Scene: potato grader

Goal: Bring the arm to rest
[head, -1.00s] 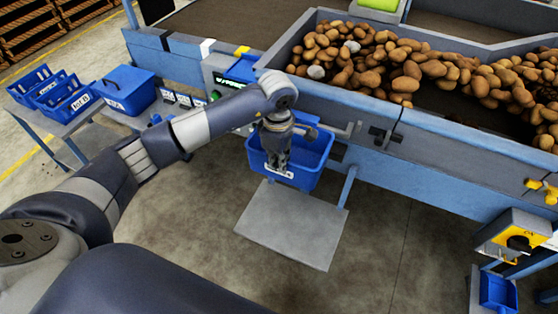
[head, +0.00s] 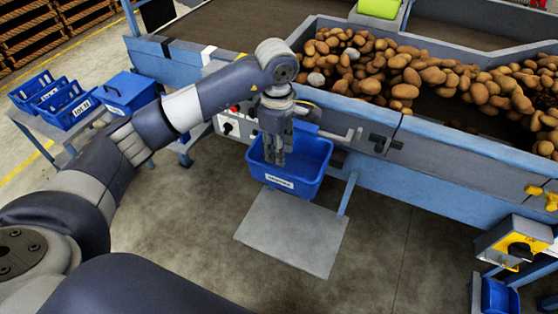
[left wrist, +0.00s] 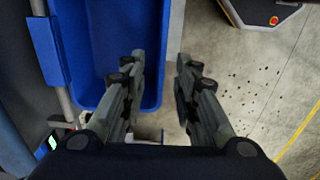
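My right gripper is in neither view.
The grader's frame (head: 440,150) holds many potatoes behind the gripper. A grey platform (head: 292,232) lies below the bin. Blue crates and a lidded box (head: 125,88) stand on a table at left.

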